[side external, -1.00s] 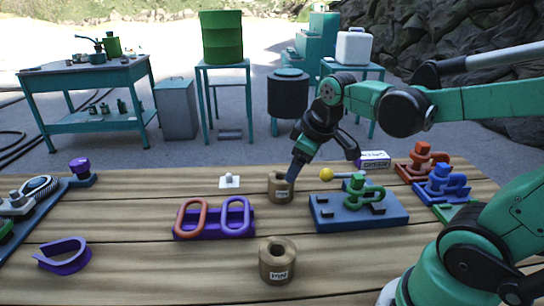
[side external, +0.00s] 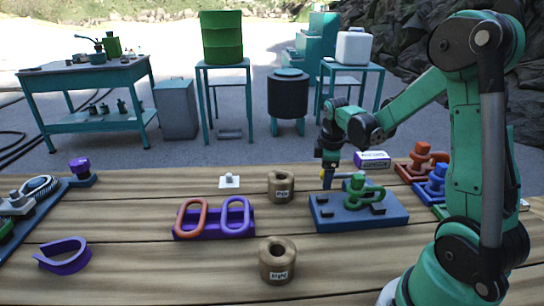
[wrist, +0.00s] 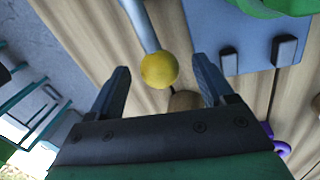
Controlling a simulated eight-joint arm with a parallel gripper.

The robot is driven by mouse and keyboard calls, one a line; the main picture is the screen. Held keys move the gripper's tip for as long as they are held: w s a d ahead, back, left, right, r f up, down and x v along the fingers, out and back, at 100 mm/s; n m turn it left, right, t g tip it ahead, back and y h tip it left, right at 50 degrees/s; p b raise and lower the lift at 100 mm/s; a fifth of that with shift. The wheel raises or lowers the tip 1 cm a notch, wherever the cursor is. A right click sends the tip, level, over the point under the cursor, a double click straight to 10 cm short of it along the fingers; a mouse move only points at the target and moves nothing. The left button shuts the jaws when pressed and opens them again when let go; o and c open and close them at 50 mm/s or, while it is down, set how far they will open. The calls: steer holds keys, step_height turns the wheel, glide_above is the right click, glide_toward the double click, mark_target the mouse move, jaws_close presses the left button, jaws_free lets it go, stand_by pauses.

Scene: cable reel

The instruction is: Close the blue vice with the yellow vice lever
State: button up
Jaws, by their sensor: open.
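The blue vice (side external: 375,223) lies on the wooden table with a green clamp part (side external: 357,190) on top. It shows in the wrist view as a blue plate (wrist: 250,45) at the upper right. The yellow ball (wrist: 159,70) of the vice lever sits on the end of a grey rod (wrist: 139,22). My gripper (wrist: 162,72) is open, with one finger on each side of the ball and a gap to both. In the side view my gripper (side external: 328,180) is low at the vice's far left corner and largely hides the ball and lever.
Two brown reels (side external: 281,187) (side external: 278,262) stand left of the vice. A purple holder (side external: 213,232) with orange and purple links is further left. Red (side external: 420,163) and blue (side external: 436,190) fixtures stand at the right.

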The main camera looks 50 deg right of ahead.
steer(key=shift+f, duration=0.15)
jaws_close()
